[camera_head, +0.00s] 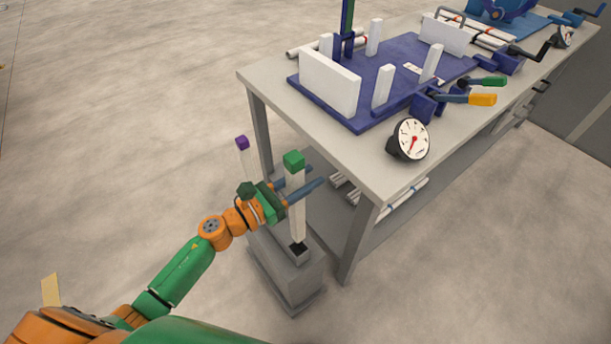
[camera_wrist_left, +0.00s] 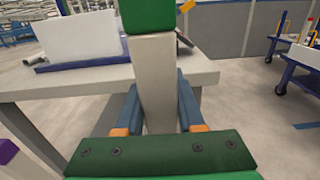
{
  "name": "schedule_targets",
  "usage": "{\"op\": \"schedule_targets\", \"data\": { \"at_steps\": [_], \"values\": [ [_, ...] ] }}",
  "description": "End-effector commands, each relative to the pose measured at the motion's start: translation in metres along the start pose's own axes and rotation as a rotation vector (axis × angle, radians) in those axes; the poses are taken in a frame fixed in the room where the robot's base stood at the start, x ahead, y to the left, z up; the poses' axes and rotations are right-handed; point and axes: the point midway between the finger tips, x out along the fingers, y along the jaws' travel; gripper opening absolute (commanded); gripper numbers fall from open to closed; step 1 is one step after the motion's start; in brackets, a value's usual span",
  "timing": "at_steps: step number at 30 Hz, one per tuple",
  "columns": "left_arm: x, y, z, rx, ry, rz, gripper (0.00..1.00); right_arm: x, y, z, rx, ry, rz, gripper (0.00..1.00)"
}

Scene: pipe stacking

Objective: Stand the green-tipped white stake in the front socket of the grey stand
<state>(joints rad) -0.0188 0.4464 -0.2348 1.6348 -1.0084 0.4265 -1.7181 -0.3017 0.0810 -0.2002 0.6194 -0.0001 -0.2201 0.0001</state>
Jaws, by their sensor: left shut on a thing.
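The green-tipped white stake (camera_head: 296,205) stands about upright in my left gripper (camera_head: 303,186), whose blue fingers are shut on its upper half. In the left wrist view the stake (camera_wrist_left: 154,85) is between the two fingers (camera_wrist_left: 160,105), green tip at the top. The grey stand (camera_head: 285,272) is on the floor below. The stake's lower end is at the dark front socket (camera_head: 299,250); I cannot tell whether it is inside or just above. A purple-tipped white stake (camera_head: 243,155) is at the stand's back, partly hidden by my gripper. My right gripper is out of view.
A workbench (camera_head: 325,137) stands close on the right, its near leg (camera_head: 357,245) beside the stand. It carries a blue fixture board (camera_head: 360,124), a dial gauge (camera_head: 409,140) and tools. Pipes lie on its lower shelf. Floor to the left is clear.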

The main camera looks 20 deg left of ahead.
Motion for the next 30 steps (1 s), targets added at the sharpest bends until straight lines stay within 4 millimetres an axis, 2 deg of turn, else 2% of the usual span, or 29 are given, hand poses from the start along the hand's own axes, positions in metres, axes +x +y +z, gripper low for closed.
{"op": "schedule_targets", "data": {
  "at_steps": [30],
  "values": [
    [0.000,0.000,-0.101,-0.001,-0.002,-0.001,0.00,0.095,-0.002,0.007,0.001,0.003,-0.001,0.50]
  ]
}}
